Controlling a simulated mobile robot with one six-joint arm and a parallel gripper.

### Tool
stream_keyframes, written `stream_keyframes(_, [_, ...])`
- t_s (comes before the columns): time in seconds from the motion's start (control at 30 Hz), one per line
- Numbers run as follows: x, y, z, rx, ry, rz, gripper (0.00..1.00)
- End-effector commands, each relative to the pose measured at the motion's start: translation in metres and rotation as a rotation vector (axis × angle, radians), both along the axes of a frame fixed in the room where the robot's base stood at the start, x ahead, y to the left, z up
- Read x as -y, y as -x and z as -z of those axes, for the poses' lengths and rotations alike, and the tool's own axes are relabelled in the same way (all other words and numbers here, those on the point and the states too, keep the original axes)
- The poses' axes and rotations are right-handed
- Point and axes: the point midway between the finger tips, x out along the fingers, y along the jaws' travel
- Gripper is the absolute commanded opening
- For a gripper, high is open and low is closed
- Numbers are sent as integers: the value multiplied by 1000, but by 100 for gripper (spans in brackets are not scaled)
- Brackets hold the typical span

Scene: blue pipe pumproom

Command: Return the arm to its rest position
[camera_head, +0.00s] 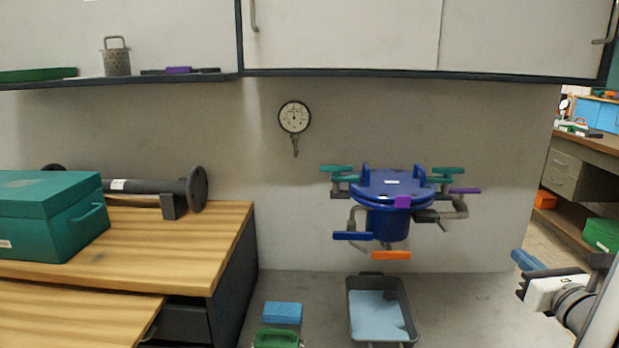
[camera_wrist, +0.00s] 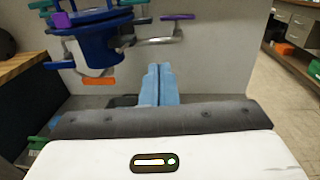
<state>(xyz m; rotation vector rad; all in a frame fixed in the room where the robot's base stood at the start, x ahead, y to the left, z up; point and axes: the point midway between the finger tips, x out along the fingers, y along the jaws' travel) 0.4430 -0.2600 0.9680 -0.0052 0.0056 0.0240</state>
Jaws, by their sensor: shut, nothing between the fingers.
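My gripper (camera_head: 524,262) is at the right edge of the head view, with its blue fingertips pointing left toward the wall fixture. In the wrist view the two blue fingers of my gripper (camera_wrist: 158,70) lie side by side, shut and empty. The blue vessel (camera_head: 387,205) on the wall has several coloured valve handles, and my gripper is to its right and apart from it. The blue vessel also shows at the upper left of the wrist view (camera_wrist: 97,50).
A grey tray (camera_head: 352,312) with a light blue bottom stands below the vessel. A wooden workbench (camera_head: 225,232) with a green toolbox (camera_head: 45,222) is at the left. A cabinet (camera_head: 340,35) hangs above. A side bench (camera_head: 590,155) stands far right, with open floor before it.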

Motion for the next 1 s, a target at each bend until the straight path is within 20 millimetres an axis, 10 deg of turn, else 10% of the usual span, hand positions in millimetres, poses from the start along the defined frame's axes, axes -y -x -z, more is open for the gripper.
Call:
stream_keyframes(0.57, [-171, 0, -10, -216, 522, -578, 0])
stream_keyframes(0.8, [-257, 56, -13, -273, 1070, -1072, 0])
stream_keyframes(1.0, [-279, 110, -22, -212, 1630, -1495, 0])
